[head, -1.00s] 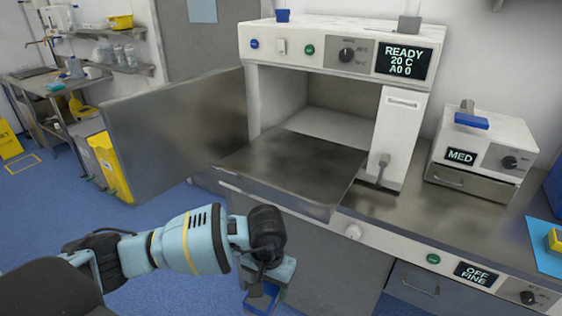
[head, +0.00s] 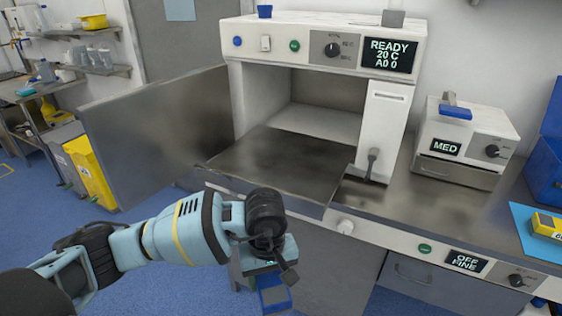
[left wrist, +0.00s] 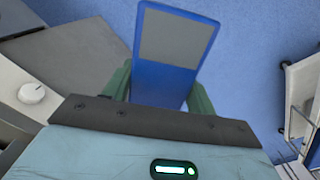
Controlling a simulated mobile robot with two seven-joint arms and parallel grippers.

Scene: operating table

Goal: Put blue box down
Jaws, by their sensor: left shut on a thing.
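The blue box (head: 273,296) with a grey panel hangs below my left gripper (head: 268,278) in the head view, in front of the counter and below its front edge. In the left wrist view the blue box (left wrist: 172,50) shows its grey face between the two green fingers of my left gripper (left wrist: 158,92), which is shut on it. Blue floor lies behind the box in that view. My right gripper is not in view.
An open chamber machine (head: 322,45) has a metal shelf (head: 280,165) sticking out. Its open door (head: 160,135) is at left. A white MED unit (head: 465,140) stands right on the counter (head: 440,205). A blue mat (head: 525,222) holds a yellow item (head: 546,225). Counter between is clear.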

